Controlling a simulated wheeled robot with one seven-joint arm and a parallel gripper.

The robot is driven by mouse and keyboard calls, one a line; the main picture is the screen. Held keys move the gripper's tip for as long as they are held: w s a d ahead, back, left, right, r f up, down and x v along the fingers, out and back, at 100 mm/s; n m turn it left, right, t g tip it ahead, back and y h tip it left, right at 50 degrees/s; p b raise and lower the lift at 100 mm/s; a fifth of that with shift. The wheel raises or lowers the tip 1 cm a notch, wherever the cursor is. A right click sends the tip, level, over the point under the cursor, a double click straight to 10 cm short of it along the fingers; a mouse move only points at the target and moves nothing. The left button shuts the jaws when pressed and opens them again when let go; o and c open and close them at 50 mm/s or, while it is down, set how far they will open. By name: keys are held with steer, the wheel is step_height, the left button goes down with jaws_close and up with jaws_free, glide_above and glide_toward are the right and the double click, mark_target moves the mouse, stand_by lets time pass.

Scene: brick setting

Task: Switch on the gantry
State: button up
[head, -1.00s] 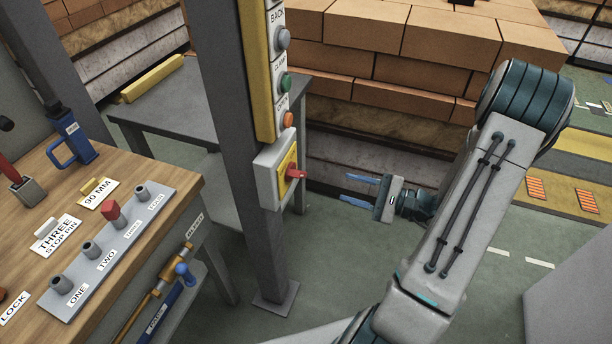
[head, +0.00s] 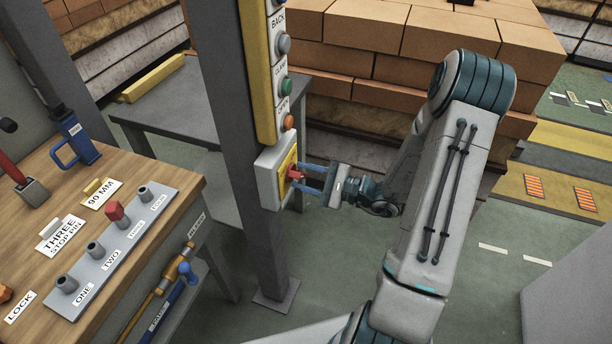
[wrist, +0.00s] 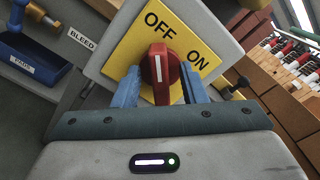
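The gantry switch is a red rotary knob (head: 294,174) on a yellow plate in a grey box (head: 265,187) on the grey post. In the wrist view the red knob (wrist: 158,66) has a white pointer line aimed towards the word OFF on the yellow plate (wrist: 128,48); ON is to the right. My gripper (head: 308,178) is at the knob, its blue fingers apart. In the wrist view my gripper (wrist: 160,76) has one finger on each side of the knob, with the handle between them and small gaps showing. Contact at the fingertips cannot be told.
Above the box, a yellow panel carries grey, green (head: 287,87) and orange (head: 288,122) buttons. A wooden bench (head: 150,160) with a pin block (head: 115,240) stands at left. Stacked bricks (head: 420,40) stand behind.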

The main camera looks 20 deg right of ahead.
jaws_close()
steer(key=shift+m, duration=0.3)
steer(key=m+p, duration=0.2)
steer(key=m, duration=0.1)
steer(key=shift+r+m, duration=0.15)
steer(key=shift+m, duration=0.15)
steer(key=m+p, duration=0.2)
steer(key=m, duration=0.2)
steer(key=shift+w+d+p, duration=0.1)
steer(key=shift+d+p, duration=0.05)
steer(key=shift+p, duration=0.15)
steer(key=m+p, duration=0.3)
steer(key=m, duration=0.2)
steer(key=shift+w+m, duration=0.1)
steer(key=shift+m, duration=0.3)
steer(key=shift+d+f+m+p, duration=0.15)
steer(key=shift+m+p, duration=0.8)
steer(key=shift+m, duration=0.95)
steer(key=shift+f, duration=0.1)
